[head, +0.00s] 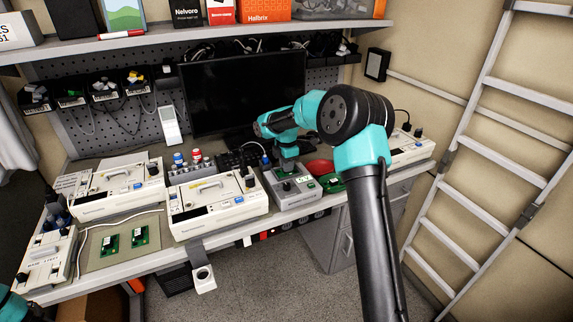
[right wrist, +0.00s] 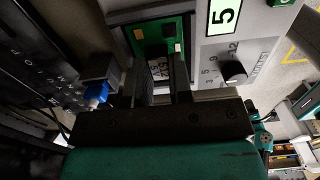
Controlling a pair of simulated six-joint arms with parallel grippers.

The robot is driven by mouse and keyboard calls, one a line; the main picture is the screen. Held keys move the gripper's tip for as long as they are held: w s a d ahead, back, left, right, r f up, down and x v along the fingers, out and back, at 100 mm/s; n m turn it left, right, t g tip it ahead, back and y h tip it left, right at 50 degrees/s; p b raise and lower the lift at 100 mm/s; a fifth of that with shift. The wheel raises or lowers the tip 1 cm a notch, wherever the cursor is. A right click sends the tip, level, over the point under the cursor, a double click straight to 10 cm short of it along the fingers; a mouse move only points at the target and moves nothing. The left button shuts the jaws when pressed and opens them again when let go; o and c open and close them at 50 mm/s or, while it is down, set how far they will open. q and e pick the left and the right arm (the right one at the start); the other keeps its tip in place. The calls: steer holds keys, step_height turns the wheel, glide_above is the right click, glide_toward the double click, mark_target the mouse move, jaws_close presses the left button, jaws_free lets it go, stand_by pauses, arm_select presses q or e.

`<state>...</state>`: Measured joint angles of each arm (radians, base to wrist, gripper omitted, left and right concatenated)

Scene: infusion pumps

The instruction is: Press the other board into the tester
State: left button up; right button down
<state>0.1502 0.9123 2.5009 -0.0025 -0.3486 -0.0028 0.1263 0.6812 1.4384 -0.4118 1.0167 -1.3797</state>
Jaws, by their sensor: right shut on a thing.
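The tester (head: 297,193) is a grey box with a small lit display and a black knob, at the middle of the bench. My right gripper (head: 287,168) is over its left part, pointing down. In the right wrist view my right gripper (right wrist: 165,88) is shut on a green board (right wrist: 150,38) with a white label, at the tester's dark-framed slot. The fingers hide its near edge, so I cannot tell how deep it sits. Two more green boards, a left one (head: 109,245) and a right one (head: 140,237), lie on a mat at the left. My left gripper is out of view.
White infusion pumps stand left of the tester (head: 218,204) and further left (head: 115,188). Another (head: 408,148) stands at the right. A red object (head: 319,167) lies right of the tester. A monitor (head: 243,90) stands behind. A blue-tipped item (right wrist: 96,93) is close left of my fingers.

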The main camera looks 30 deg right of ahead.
stand_by(0.3)
steer(key=c, duration=0.9)
jaws_free()
steer(key=shift+c, duration=0.2)
steer(key=shift+r, duration=3.45)
